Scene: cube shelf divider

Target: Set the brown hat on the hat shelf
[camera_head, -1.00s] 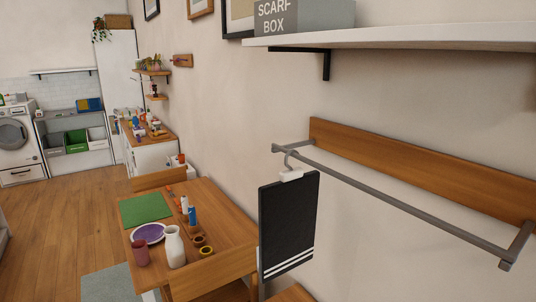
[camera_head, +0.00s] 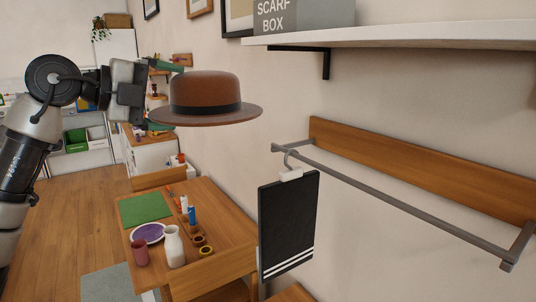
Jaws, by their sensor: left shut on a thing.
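The brown hat (camera_head: 205,88) with a black band is in the air left of the middle, upright with its brim level. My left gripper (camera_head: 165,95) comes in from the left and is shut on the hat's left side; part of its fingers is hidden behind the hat. The white shelf (camera_head: 420,36) with a black bracket is on the wall at the upper right. The hat is apart from the shelf, to its left and lower in the picture. My right gripper is not in view.
A grey scarf box (camera_head: 300,16) stands at the shelf's left end; the shelf's top is barely visible. Below it is a metal rail (camera_head: 400,205) with a black hanging cloth (camera_head: 288,225). A wooden table (camera_head: 215,235) with dishes stands below the hat.

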